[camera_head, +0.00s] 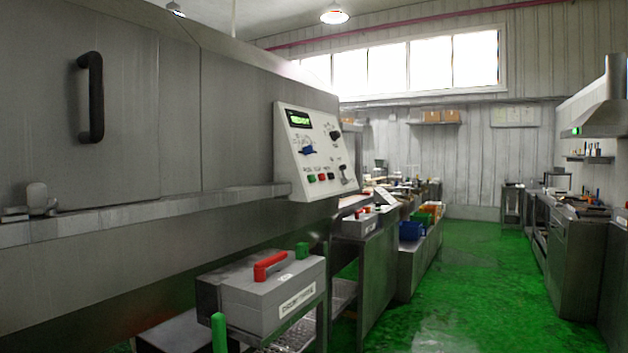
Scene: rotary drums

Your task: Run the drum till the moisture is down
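A large grey metal machine housing (180,120) fills the left side of the view; a turning drum is not visible. Its door has a black vertical handle (91,97) and looks closed. A sloped white control panel (318,155) sits at the housing's right end. Its green display (299,118) seems to read "READY". Below are a blue switch (308,150), a black knob (335,135), a row of small green and red buttons (322,176) and a lever (346,174). No moisture figure is readable. Neither of my grippers is in view.
A grey box (262,290) with a red handle stands on a low metal cart below the panel. A metal ledge (150,212) runs along the housing. Benches with bins (412,231) lie beyond. The green floor (470,290) is clear towards the right-hand counter (577,260).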

